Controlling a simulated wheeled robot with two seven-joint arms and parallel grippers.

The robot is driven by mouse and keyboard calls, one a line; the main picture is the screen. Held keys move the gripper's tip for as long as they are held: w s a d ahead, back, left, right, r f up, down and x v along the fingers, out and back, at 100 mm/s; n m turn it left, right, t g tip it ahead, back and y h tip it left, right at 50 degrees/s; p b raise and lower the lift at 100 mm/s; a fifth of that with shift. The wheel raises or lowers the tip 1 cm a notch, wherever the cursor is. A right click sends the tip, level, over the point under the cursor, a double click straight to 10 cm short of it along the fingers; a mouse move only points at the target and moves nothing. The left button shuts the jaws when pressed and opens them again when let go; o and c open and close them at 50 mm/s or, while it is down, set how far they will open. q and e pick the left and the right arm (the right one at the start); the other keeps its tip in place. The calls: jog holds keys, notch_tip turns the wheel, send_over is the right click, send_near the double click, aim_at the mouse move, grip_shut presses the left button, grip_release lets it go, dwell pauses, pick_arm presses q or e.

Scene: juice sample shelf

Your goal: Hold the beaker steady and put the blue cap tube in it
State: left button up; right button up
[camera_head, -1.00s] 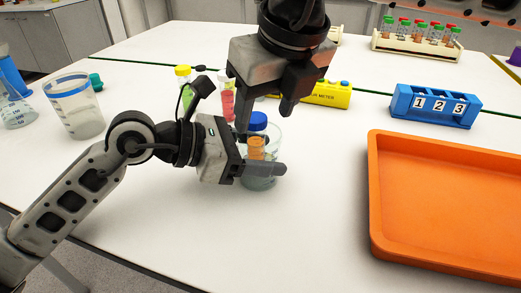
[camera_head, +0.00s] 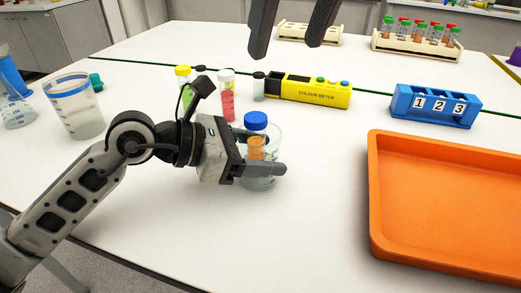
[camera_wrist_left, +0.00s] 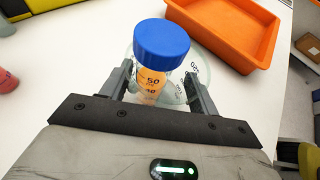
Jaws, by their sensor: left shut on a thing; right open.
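The blue cap tube (camera_head: 256,123), with orange contents, stands inside the glass beaker (camera_head: 273,150), leaning slightly. In the left wrist view the blue cap (camera_wrist_left: 161,44) rises above the beaker rim (camera_wrist_left: 200,62). My left gripper (camera_head: 262,170) is shut on the beaker, one finger on each side; it also shows in the left wrist view (camera_wrist_left: 158,85). The beaker stands on the white table. My right gripper (camera_head: 292,40) is open and empty at the top of the head view, above and apart from the tube. The tube's lower end is partly hidden by my left gripper.
A yellow-capped tube (camera_head: 183,85), a white-capped pink tube (camera_head: 227,100) and a yellow colour meter (camera_head: 320,92) stand behind. A blue numbered rack (camera_head: 434,106) and an orange tray (camera_head: 375,205) are at right. A large beaker (camera_head: 75,108) stands at left.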

pick_arm(q)
jog(key=o, duration=1.2)
